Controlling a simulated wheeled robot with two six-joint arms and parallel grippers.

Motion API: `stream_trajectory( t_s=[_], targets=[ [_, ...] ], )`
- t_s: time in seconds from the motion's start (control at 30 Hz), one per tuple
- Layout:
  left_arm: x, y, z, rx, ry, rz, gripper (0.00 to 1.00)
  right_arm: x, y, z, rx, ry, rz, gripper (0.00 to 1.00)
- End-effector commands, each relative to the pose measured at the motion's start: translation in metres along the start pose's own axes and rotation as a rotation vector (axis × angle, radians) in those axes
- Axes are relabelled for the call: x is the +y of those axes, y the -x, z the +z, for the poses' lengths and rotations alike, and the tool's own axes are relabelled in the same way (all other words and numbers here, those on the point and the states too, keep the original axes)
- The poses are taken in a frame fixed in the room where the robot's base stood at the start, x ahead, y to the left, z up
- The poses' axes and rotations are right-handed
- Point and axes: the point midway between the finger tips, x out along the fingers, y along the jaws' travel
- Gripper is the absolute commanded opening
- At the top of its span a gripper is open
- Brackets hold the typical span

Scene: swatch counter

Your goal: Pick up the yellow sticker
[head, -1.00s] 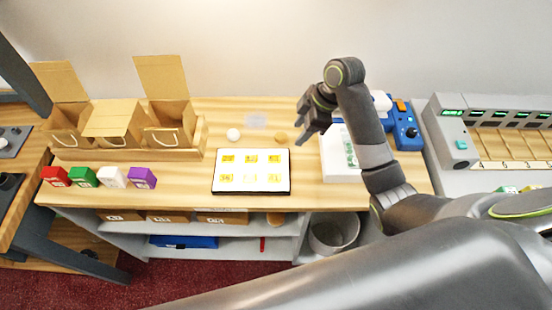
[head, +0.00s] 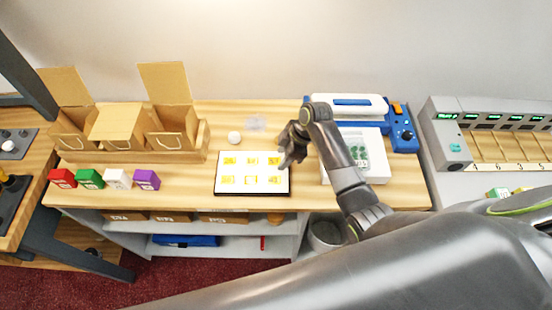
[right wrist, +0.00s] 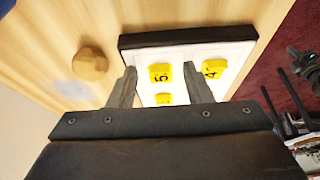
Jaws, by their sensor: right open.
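Several yellow stickers with dark numbers lie in two rows on a white sheet with a black border (head: 233,171). My right gripper (head: 286,160) is open and empty over the sheet's right end, at the upper right sticker (head: 273,160). In the right wrist view, that gripper's fingertips (right wrist: 159,74) stand on either side of a yellow sticker (right wrist: 160,73). A second yellow sticker (right wrist: 213,68) lies to its right, and another (right wrist: 163,98) lies below, partly cut off by the gripper. I cannot tell the gap to the sheet. My left gripper is not in view.
A round wooden piece (right wrist: 90,63) lies beside the sheet. A white ball (head: 234,137) is behind it. Brown boxes (head: 120,125) and small coloured boxes (head: 90,178) stand left. A white tray (head: 375,160) and blue machine (head: 402,128) are right.

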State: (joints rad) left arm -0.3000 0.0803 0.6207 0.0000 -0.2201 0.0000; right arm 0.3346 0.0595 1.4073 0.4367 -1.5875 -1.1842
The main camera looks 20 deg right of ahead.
Motion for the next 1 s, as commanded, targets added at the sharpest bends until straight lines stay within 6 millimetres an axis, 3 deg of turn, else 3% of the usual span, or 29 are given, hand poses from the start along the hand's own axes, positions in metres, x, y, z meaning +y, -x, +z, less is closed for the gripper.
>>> stream_trajectory(
  t_s=[0.17, 0.47, 0.83, 1.0],
  targets=[
    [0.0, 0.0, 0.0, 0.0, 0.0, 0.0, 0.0, 0.0, 0.0, 0.0, 0.0, 0.0, 0.0, 0.45],
    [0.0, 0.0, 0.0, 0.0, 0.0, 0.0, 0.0, 0.0, 0.0, 0.0, 0.0, 0.0, -0.001, 0.08],
    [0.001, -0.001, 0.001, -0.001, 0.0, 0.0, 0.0, 0.0, 0.001, -0.001, 0.001, 0.0, 0.0, 0.07],
    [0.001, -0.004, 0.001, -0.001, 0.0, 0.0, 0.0, 0.001, 0.015, -0.007, 0.002, 0.002, 0.002, 0.07]
  ],
)
